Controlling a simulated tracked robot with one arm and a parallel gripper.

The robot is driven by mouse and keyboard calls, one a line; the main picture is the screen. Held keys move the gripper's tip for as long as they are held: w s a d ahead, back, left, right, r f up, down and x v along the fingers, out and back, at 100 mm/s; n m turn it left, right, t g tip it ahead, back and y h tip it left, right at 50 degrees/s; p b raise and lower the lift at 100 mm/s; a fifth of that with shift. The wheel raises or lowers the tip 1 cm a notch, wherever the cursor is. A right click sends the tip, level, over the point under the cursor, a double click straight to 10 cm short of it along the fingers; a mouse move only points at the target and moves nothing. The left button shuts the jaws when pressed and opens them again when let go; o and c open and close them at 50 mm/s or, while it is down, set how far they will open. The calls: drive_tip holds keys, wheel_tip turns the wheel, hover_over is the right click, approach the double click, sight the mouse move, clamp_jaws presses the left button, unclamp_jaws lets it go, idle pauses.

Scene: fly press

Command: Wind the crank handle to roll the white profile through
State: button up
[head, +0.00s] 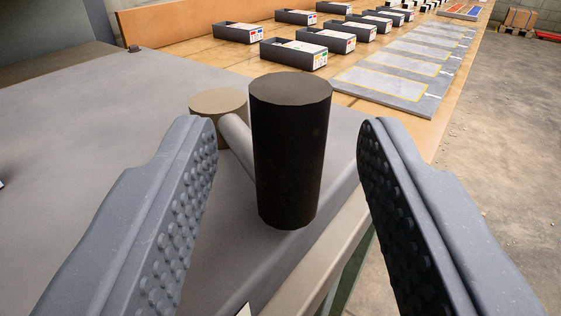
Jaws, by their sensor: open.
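The crank handle has an upright black cylindrical grip (290,155) in the middle of the head view. A grey crank arm (238,143) runs from behind the grip to a round tan hub (217,104) at the back left. My gripper (288,150) is open, with one studded finger to the left of the grip and one to the right. The grip shows between the fingers, with a visible gap on each side. I cannot tell how far forward of the fingertips it stands. The white profile cannot be made out; only a small white bit shows at the left edge.
A grey flat surface (100,130) lies under the crank and to the left. Behind it is a wooden bench (190,50) with several dark bins (293,53) and grey panels with yellow outlines (385,90). Open concrete floor (500,150) lies to the right.

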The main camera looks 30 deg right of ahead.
drive_tip(key=b+v, duration=0.2)
drive_tip(key=v, duration=0.8)
drive_tip(key=shift+s+a+b, duration=0.15)
drive_tip(key=shift+s+b, duration=0.1)
drive_tip(key=shift+b, duration=0.15)
drive_tip(key=shift+f, duration=0.15)
